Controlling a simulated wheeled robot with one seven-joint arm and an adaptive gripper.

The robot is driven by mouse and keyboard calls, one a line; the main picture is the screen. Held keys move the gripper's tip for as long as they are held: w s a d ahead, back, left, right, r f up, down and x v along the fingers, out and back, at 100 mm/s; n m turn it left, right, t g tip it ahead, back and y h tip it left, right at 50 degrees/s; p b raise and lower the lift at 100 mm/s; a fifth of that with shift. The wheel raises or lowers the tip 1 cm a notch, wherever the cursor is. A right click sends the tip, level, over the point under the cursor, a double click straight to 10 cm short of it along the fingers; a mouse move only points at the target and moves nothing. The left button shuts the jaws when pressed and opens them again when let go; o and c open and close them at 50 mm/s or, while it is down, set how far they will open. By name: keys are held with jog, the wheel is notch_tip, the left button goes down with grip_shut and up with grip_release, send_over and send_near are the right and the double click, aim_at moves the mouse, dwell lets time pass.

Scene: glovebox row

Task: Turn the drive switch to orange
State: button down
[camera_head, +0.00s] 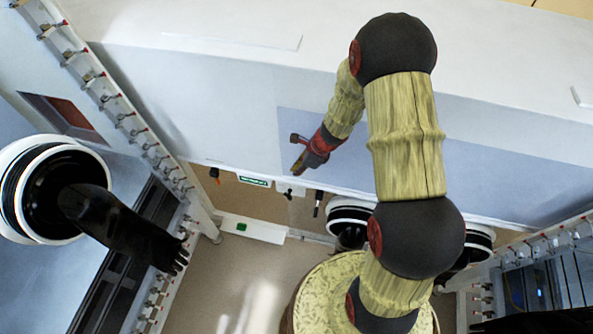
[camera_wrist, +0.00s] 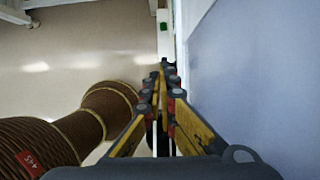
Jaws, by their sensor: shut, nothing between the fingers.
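My gripper (camera_head: 299,164) is in the middle of the head view, shut and empty, beside the pale front of the glovebox (camera_head: 230,110). In the wrist view its yellow and black fingers (camera_wrist: 167,72) come together at the tips. I cannot tell for sure which part is the drive switch. A small dark part with an orange patch (camera_head: 214,174) sits on the brown strip left of the gripper. Small dark fittings, one (camera_head: 288,193) below the gripper and one (camera_head: 318,203) to its right, are also on that strip. The gripper touches none of them.
A green sign (camera_head: 254,181) is on the strip. A white ledge (camera_head: 262,230) bears a green patch (camera_head: 241,226). A black glove (camera_head: 125,228) sticks out from a white port ring at the left. The beige floor (camera_head: 235,275) is clear.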

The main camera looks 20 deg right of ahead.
jog(key=c, duration=2.4)
grip_release()
jog(key=shift+a+f+b, duration=0.15)
jog(key=shift+a+b, duration=0.15)
jog(key=o, duration=0.5)
jog(key=a+f+b, duration=0.2)
jog(key=a, duration=0.1)
jog(key=s+a+f+n+b, duration=0.1)
jog(key=a+f+b, duration=0.2)
jog(key=a+f+n+b, duration=0.1)
jog(key=a+f+b, duration=0.2)
jog(key=a, duration=0.1)
jog(key=shift+s+g, duration=0.2)
jog(key=shift+g, duration=0.2)
jog(key=s+a+f+n+b, duration=0.3)
jog(key=s+a+f+b, duration=0.2)
jog(key=a+f+b, duration=0.5)
jog(key=n+t+h+b, duration=1.3)
jog(key=n+h+b, duration=0.1)
jog(key=n+b, duration=0.65)
send_near(288, 198)
jog(key=w, duration=0.1)
jog(key=b+x, duration=0.1)
jog(key=x, duration=0.5)
jog(key=shift+d+f+b, duration=0.2)
jog(key=shift+d+b, duration=0.15)
jog(key=shift+w+d+r, duration=0.1)
jog(key=shift+w+d, duration=0.25)
jog(key=shift+w, duration=0.25)
